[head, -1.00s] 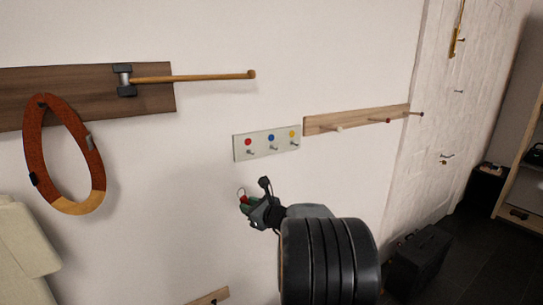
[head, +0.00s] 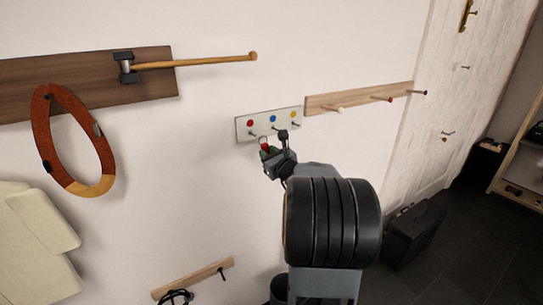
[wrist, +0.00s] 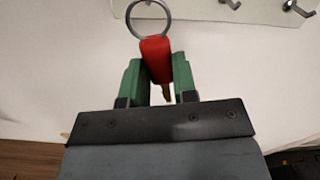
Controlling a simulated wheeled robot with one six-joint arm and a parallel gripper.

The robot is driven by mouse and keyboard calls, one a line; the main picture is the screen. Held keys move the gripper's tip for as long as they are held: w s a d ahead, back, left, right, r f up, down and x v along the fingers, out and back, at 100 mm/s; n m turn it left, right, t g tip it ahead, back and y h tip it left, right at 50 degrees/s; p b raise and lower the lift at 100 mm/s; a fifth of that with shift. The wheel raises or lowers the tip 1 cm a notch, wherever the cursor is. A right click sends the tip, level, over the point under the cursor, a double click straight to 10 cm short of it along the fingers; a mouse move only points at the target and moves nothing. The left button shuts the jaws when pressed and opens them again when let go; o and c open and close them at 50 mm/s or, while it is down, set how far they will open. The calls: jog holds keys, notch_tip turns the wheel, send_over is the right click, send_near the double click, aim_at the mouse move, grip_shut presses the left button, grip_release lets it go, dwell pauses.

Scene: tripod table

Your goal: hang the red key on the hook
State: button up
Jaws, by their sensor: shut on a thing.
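The red key (wrist: 155,52) is held between the green fingers of my gripper (wrist: 156,78), with its metal ring (wrist: 130,24) standing up above it. In the head view the red key (head: 265,146) and my gripper (head: 267,153) are just below the white hook plate (head: 261,129). The plate has three hooks under a red, a blue and a yellow dot. The ring is near the red-dot hook (head: 252,134). In the wrist view the ring overlaps a hook at the top edge; I cannot tell whether they touch.
A wooden peg rail (head: 358,97) is to the right of the plate. A low rail (head: 193,278) is below.

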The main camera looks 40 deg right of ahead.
jog(key=shift+w+d+f, duration=0.15)
jog(key=shift+w+f, duration=0.05)
jog(key=shift+w, duration=0.9)
jog(key=shift+w+d+f, duration=0.1)
jog(key=shift+w+f, duration=0.15)
jog(key=shift+w, duration=0.85)
jog(key=shift+w+d+f, duration=0.15)
jog(key=shift+w+f, duration=0.05)
jog(key=shift+w, duration=0.9)
jog(key=shift+b, duration=0.3)
jog(key=o, duration=1)
jog(key=s+b, duration=0.1)
jog(key=s, duration=0.3)
jog(key=s+a+b, duration=0.1)
jog(key=s, duration=0.4)
jog(key=s+b, duration=0.1)
jog(key=s, duration=0.3)
jog(key=shift+s+a+b, duration=0.3)
jog(key=shift+s+a, duration=0.05)
jog(key=shift+a, duration=0.05)
